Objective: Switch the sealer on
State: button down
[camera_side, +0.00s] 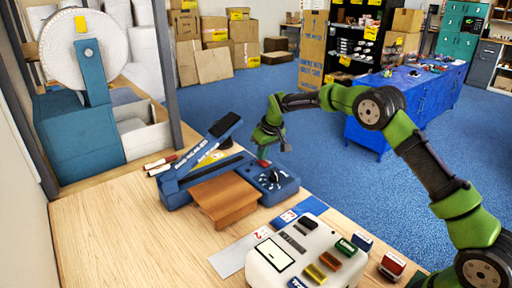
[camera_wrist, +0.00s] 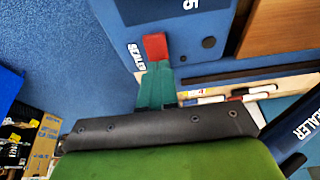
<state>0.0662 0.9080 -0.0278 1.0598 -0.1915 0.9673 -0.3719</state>
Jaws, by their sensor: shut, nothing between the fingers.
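The blue sealer (camera_side: 175,190) stands on the wooden table with its long arm raised at a slant. Its control box (camera_side: 285,190) at the right carries a black dial with white marks. The box's blue face with lettering shows at the top of the wrist view (camera_wrist: 180,30). My gripper (camera_side: 264,160) is shut and empty, pointing down at the back edge of this box. In the wrist view its green fingers (camera_wrist: 155,85) lie together, with a red piece (camera_wrist: 155,47) at their tips. I cannot tell whether that red piece belongs to the fingers or the sealer, or whether they touch the box.
A brown block (camera_side: 225,200) stands against the sealer's front. A white device (camera_side: 300,255) with several coloured stamps is in front. Markers (camera_side: 160,163) lie left of the sealer. A large white roll (camera_side: 85,45) stands behind at left. The table's front left is clear.

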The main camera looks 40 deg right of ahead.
jog(key=shift+f, duration=0.25)
jog(key=shift+w+f, duration=0.2)
jog(key=shift+s, duration=0.15)
jog(key=shift+s+f, duration=0.1)
jog(key=shift+s, duration=0.7)
jog(key=shift+r, duration=0.4)
jog(key=v, duration=1.3)
jog(key=shift+w+r, duration=0.3)
jog(key=shift+r, duration=0.1)
